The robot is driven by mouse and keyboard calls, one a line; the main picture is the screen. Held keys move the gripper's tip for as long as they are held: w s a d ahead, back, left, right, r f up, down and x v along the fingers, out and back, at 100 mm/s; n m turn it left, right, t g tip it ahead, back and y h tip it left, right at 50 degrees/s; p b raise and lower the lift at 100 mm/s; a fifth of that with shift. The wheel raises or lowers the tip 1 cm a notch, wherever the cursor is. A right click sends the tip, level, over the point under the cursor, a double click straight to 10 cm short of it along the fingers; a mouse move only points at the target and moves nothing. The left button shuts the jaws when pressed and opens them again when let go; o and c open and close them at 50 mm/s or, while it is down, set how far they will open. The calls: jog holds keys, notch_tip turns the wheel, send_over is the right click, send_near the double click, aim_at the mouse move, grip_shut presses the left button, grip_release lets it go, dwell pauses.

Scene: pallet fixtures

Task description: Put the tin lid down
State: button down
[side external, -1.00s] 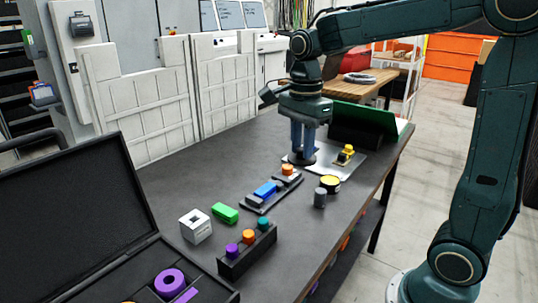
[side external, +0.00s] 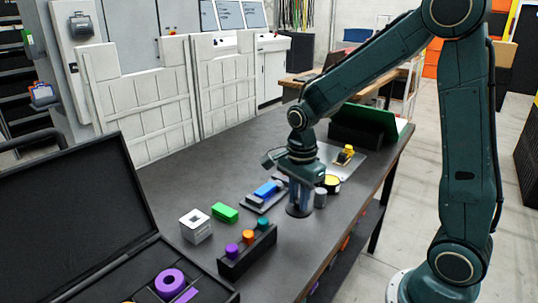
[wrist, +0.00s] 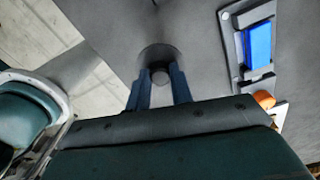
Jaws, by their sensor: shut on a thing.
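The tin lid (side external: 298,211) is a dark round disc under my gripper (side external: 300,201), low over the table in front of the blue-block fixture. I cannot tell whether it touches the table. In the wrist view my gripper (wrist: 158,87) has its two blue fingers shut on the lid's small grey knob, and the dark disc of the lid (wrist: 156,54) shows beyond it. A round dark can with a yellow top (side external: 332,182) stands just right of the gripper, partly hidden.
A grey cylinder (side external: 320,198) stands close right of the lid. The fixture with a blue block (side external: 266,189) is close left. A green block (side external: 225,212), white cube (side external: 195,227) and black peg rack (side external: 246,255) stand nearer. A metal plate (side external: 352,165) lies behind. Bare table lies front right.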

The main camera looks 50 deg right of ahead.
aim_at(298, 200)
jog(key=shift+f, duration=0.9)
jog(key=shift+f, duration=0.1)
jog(key=shift+f, duration=2.05)
jog(key=shift+f, duration=0.15)
jog(key=c, duration=1.2)
grip_release()
jog(key=shift+c, duration=0.2)
notch_tip(298, 200, up, 12)
jog(key=shift+r, duration=0.2)
